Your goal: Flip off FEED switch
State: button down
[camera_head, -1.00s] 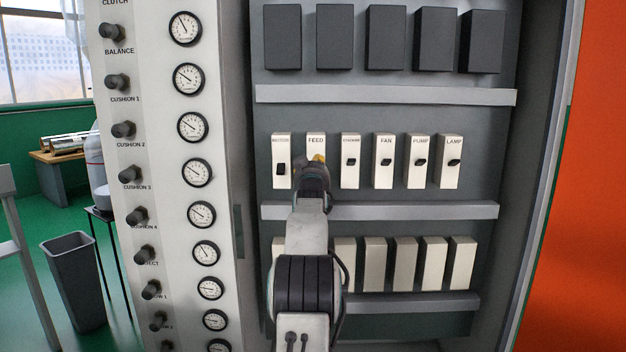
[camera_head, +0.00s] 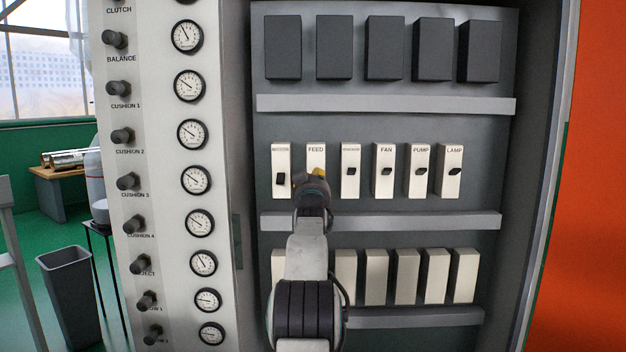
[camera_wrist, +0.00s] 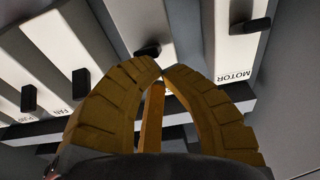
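The FEED switch (camera_head: 316,160) is a white upright plate in the middle row of the cabinet, second from the left. My gripper (camera_head: 317,178) is in front of its lower part and hides its lever in the head view. In the wrist view, a dark lever (camera_wrist: 148,50) on the plate beside MOTOR shows just beyond the fingertips. My yellow-brown gripper fingers (camera_wrist: 161,70) curve together with their tips meeting, and nothing shows between them. I cannot tell whether the tips touch the lever, nor its on or off position.
The leftmost switch (camera_head: 281,160), labelled MOTOR (camera_wrist: 235,76) in the wrist view, is close beside FEED. FAN (camera_head: 384,160), PUMP (camera_head: 419,160) and LAMP (camera_head: 451,160) are to the right. Grey ledges (camera_head: 470,221) run above and below the row.

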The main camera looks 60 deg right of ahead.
jog(key=shift+r, duration=0.15)
jog(key=s+a+b, duration=0.1)
jog(key=s+a, duration=0.1)
jog(key=a, duration=0.3)
jog(key=s+a+r+b, duration=0.1)
jog(key=s+a, duration=0.2)
jog(key=a, duration=0.2)
jog(key=shift+s+b, duration=0.35)
jog(key=shift+a, duration=0.1)
dwell(0.4)
